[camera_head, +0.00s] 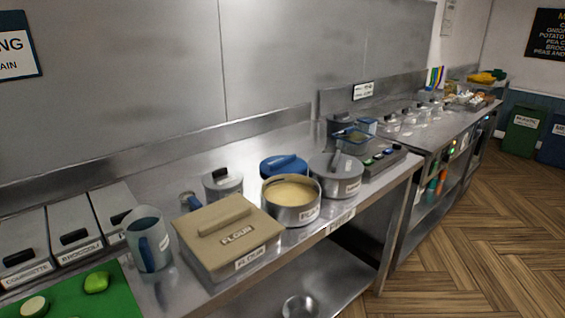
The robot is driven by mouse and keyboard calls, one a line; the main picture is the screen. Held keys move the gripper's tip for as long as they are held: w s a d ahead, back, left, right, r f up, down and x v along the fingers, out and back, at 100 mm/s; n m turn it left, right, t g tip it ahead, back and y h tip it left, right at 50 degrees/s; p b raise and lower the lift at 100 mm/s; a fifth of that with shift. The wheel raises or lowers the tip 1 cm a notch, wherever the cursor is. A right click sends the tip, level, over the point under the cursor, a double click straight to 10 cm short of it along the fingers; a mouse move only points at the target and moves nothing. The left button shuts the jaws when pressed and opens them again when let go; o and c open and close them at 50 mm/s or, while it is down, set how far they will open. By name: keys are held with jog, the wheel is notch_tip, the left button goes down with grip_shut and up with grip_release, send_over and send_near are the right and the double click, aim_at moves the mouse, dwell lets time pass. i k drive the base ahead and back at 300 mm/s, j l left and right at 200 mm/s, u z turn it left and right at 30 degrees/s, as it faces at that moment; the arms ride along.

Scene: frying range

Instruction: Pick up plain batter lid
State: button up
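An open round metal pot (291,212) of pale yellow batter (291,190) stands near the front edge of the steel counter. Its front label is too small to read. Just behind it is a round blue lid (284,164) with a bar handle; I cannot tell whether it lies on the counter or on something. To the right is a grey lidded pot (340,186), its grey lid (332,164) on top. I cannot read which of these lids belongs to the plain batter. My gripper is not in view.
A beige flour box (220,265) with a lid stands left of the batter pot. A blue-grey jug (147,240), a small grey lidded pot (222,184) and a green board (75,295) are further left. The wood floor (480,240) at right is clear.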

aim_at(270, 167)
jog(key=i+l+u, duration=0.1)
jog(key=l, duration=0.25)
jog(key=i+l+u, duration=0.2)
jog(key=l, duration=0.45)
jog(key=i+l+u, duration=0.15)
jog(key=i+l, duration=0.35)
jog(key=i+j, duration=0.2)
jog(key=i, duration=0.15)
jog(key=i+j, duration=0.2)
jog(key=i, duration=0.15)
